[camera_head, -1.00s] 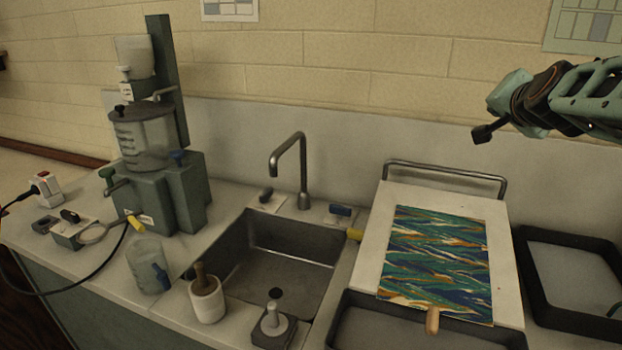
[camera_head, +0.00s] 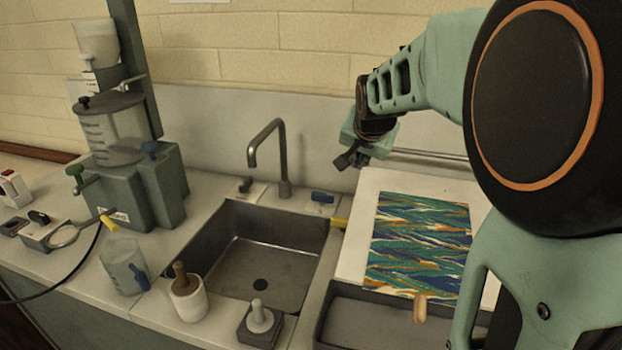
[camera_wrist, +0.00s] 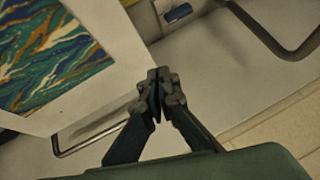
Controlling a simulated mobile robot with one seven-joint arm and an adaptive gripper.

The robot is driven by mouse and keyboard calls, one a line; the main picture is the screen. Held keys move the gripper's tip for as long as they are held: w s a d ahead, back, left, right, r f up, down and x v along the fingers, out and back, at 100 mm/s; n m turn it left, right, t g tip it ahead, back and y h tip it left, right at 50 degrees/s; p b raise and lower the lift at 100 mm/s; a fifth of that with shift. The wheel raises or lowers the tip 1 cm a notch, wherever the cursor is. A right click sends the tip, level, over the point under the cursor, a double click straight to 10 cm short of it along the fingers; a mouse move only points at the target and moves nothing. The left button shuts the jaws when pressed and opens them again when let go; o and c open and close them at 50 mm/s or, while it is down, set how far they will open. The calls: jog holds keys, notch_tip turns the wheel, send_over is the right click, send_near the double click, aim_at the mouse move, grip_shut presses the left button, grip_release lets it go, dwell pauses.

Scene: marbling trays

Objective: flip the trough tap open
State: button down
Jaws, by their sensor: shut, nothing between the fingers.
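A sink with a grey gooseneck spout (camera_head: 268,140) stands on the counter. A small blue lever (camera_head: 322,197) sits on a pale plate right of the spout base. A dark lever (camera_head: 245,184) sits on the left. No label tells me which is the trough tap. The blue lever also shows at the top of the wrist view (camera_wrist: 178,13). My gripper (camera_head: 345,160) is shut and empty, above and slightly right of the blue lever, apart from it. Its closed fingertips (camera_wrist: 158,85) show in the wrist view.
A marbled print (camera_head: 420,240) lies on a white board right of the sink, with a metal rail (camera_head: 430,154) behind it. A dark tray (camera_head: 335,312) is in front. My arm hides the far right.

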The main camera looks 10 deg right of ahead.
aim_at(343, 223)
jog(key=s+a+f+n+g, duration=0.1)
jog(key=s+a+f+g, duration=0.3)
jog(key=a+f, duration=0.3)
jog(key=shift+s+a+f+n+h+p, duration=0.3)
jog(key=shift+s+f+n+p, duration=0.15)
jog(key=shift+s+f, duration=0.4)
jog(key=shift+w+f, duration=0.15)
jog(key=x, duration=1)
jog(key=shift+w+f, duration=0.15)
jog(key=shift+w+d+p, duration=0.25)
jog(key=shift+w, duration=0.3)
jog(key=shift+w+d+p, duration=0.25)
jog(key=shift+w, duration=0.3)
jog(key=shift+w+d, duration=0.25)
jog(key=shift+w, duration=0.35)
